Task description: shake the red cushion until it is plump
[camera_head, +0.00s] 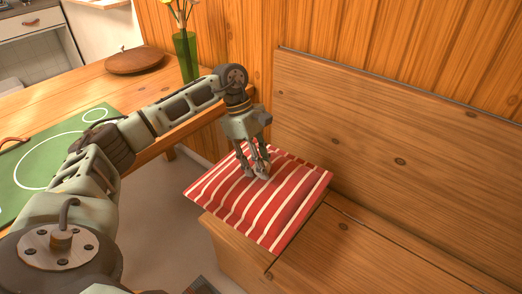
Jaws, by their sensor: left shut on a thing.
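The red cushion (292,197) has white stripes and lies on the near left end of the wooden bench, partly over its edge. My left gripper (259,172) points down onto the cushion's upper middle. Its fingers are shut on the cushion's fabric, and they hide the spot where they grip. The cushion looks fairly flat. My right gripper does not show.
The wooden bench (370,244) has a high backrest (390,130) against a plank wall. At left, a wooden table (85,92) holds a green mat (30,160), a round wooden board (134,60) and a green vase (186,58) with flowers. The bench seat right of the cushion is clear.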

